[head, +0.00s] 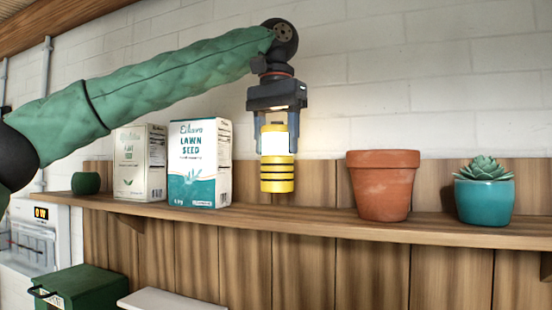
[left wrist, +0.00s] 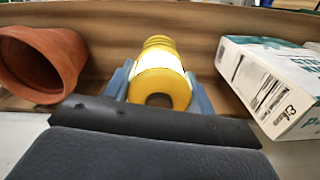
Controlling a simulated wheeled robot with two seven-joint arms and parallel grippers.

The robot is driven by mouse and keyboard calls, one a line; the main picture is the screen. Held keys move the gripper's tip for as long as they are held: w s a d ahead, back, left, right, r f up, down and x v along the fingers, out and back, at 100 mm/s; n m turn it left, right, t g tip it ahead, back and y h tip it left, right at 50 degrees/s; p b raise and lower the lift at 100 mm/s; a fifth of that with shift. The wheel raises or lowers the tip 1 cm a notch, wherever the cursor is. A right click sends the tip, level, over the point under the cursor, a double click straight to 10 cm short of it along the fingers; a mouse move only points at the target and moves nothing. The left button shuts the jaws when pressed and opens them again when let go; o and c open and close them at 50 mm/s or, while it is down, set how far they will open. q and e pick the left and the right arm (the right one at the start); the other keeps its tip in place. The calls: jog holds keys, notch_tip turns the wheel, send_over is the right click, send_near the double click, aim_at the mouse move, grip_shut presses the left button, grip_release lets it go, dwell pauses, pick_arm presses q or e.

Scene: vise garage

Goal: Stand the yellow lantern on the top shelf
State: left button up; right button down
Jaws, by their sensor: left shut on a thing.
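The yellow lantern (head: 277,172) has a bright white middle and dark bands on its yellow base. It is upright at the wooden top shelf (head: 300,218), between the lawn seed box and the terracotta pot. My left gripper (head: 276,128) comes down from above and is shut on the lantern's upper part. The lantern's base looks just over the shelf board; I cannot tell whether it touches. The left wrist view shows the lantern (left wrist: 159,75) between the blue fingers of the left gripper (left wrist: 160,90). My right gripper is not in view.
The lawn seed box (head: 200,163) and another carton (head: 140,162) stand left of the lantern. The terracotta pot (head: 383,186) and a teal succulent pot (head: 484,200) stand right. A green pot (head: 86,183) is at the far left. Bare shelf lies on both sides of the lantern.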

aim_at(277, 159)
pick_arm(q)
jog(key=shift+s+d+f, duration=0.1)
jog(key=shift+s+f, duration=0.1)
jog(key=shift+s, duration=0.2)
notch_tip(277, 159, down, 2)
jog(key=shift+w+f+p, duration=0.15)
jog(key=shift+f+p, duration=0.05)
jog(key=shift+p, duration=0.3)
jog(key=shift+w+f, duration=0.15)
jog(key=shift+f, duration=0.3)
jog(key=shift+s, duration=0.3)
jog(key=o, duration=1.5)
jog(key=shift+w+f, duration=0.15)
jog(key=shift+w, duration=0.05)
jog(key=shift+s, duration=0.15)
